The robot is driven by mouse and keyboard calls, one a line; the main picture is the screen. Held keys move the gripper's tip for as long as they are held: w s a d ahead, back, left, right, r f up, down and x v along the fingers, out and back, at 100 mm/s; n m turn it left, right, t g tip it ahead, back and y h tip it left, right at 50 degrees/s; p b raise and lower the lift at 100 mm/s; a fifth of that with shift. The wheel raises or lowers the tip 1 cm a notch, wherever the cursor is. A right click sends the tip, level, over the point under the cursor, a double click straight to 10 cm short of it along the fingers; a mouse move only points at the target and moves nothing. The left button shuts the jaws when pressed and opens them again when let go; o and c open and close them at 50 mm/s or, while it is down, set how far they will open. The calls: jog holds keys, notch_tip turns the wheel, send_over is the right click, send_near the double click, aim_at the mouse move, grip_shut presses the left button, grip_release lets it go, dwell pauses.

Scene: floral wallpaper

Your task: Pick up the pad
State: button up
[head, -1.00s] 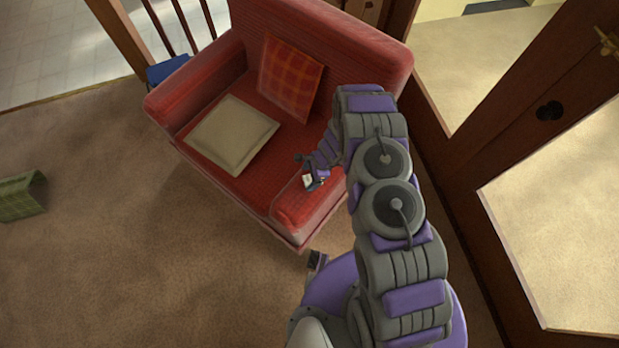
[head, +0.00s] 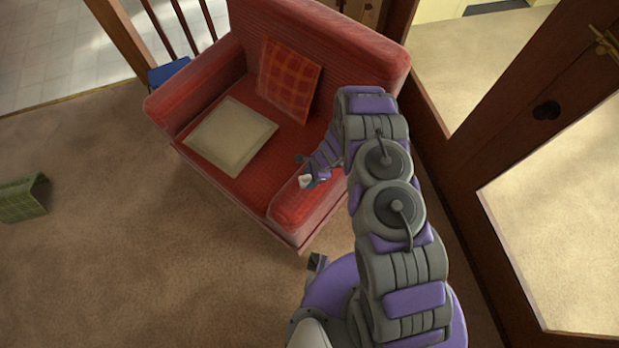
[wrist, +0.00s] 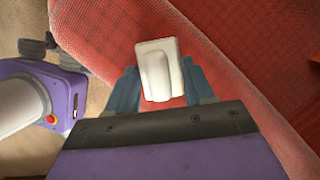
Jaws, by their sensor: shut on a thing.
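The pad is a small white block with a raised rounded part, seen in the wrist view (wrist: 158,70) and as a small pale spot in the head view (head: 305,181). My gripper (wrist: 160,82) has one blue-grey finger on each side of the pad and is shut on it. In the head view my gripper (head: 306,170) is over the right arm of the red armchair (head: 300,205). I cannot tell whether the pad still touches the armrest.
A beige cushion (head: 231,136) lies on the seat, and an orange checked cushion (head: 289,80) leans on the backrest. A glazed wooden door (head: 535,150) stands at the right. A green object (head: 22,199) lies on the carpet at left. The carpet between is clear.

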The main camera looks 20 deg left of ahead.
aim_at(307, 176)
jog(key=shift+r, duration=0.8)
notch_tip(307, 176, up, 2)
jog(key=shift+w+a+r+p, duration=0.1)
jog(key=shift+a+r+p, duration=0.1)
jog(key=shift+p, duration=0.25)
jog(key=s+d+r, duration=0.1)
jog(key=s+d, duration=0.9)
jog(key=d, duration=0.3)
jog(key=o, duration=0.5)
jog(key=shift+w, duration=0.1)
jog(key=c, duration=0.4)
